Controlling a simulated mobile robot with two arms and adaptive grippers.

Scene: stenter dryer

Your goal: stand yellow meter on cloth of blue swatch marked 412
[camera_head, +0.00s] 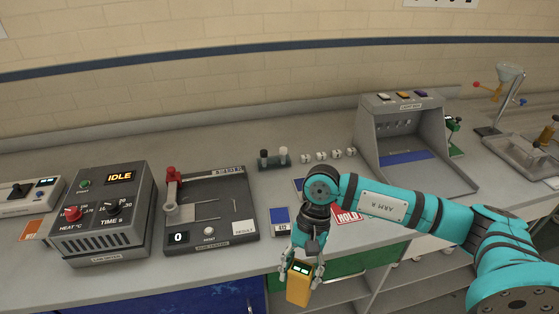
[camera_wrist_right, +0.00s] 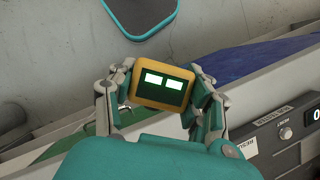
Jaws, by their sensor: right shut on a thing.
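My right gripper (camera_head: 303,268) is shut on the yellow meter (camera_head: 298,289), held in front of the bench's front edge. The meter has a dark face with two lit windows, which shows close up between the fingers in the right wrist view (camera_wrist_right: 163,82). A blue swatch (camera_head: 280,216) with a white label lies on the bench beside the arm, just behind and left of the gripper. Another blue swatch (camera_head: 298,184) lies farther back, partly hidden by my arm. I cannot read the number on either label. My left gripper is not in view.
A grey tester (camera_head: 212,205) with a RESULT plate stands left of the swatches. A heater box (camera_head: 104,212) reading IDLE is farther left. A red HOLD card (camera_head: 347,216) lies under my arm. A grey light booth (camera_head: 415,145) stands right. Several small white pieces (camera_head: 322,156) sit behind.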

